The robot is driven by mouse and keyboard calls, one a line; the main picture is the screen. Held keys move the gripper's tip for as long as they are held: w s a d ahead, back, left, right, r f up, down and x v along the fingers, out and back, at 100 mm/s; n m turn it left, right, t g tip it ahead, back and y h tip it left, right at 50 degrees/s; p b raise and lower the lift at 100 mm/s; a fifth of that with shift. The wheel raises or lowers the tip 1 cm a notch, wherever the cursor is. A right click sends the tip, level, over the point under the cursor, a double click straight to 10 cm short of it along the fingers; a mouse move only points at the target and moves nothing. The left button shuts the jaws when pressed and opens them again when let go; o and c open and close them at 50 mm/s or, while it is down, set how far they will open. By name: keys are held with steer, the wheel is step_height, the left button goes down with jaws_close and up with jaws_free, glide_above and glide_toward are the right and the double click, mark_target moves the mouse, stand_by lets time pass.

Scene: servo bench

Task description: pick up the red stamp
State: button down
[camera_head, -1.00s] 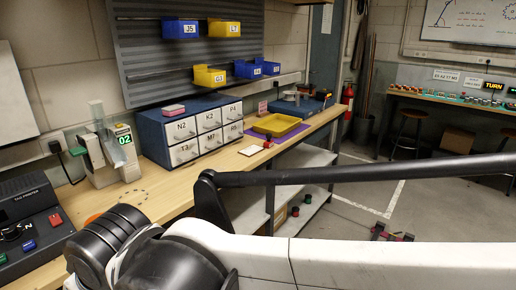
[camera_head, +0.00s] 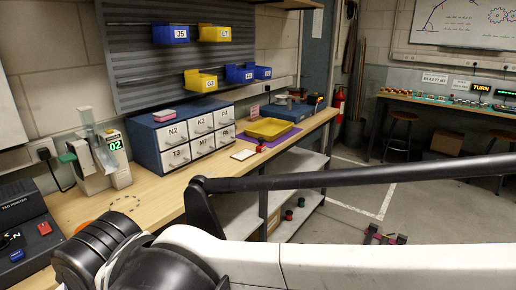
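A small red object (camera_head: 262,148), which looks like the red stamp, stands on the wooden bench beside a white pad (camera_head: 243,155), in front of the yellow tray (camera_head: 270,129). It is too small to make out its shape clearly. My gripper is out of view; only links of my arm cross the lower part of the picture, well in front of the red object.
A drawer cabinet (camera_head: 198,137) stands left of the pad with a pink-topped block (camera_head: 168,115) on it. A dispenser (camera_head: 97,160) and a tag printer (camera_head: 22,232) stand further left. Bare bench lies before the drawers.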

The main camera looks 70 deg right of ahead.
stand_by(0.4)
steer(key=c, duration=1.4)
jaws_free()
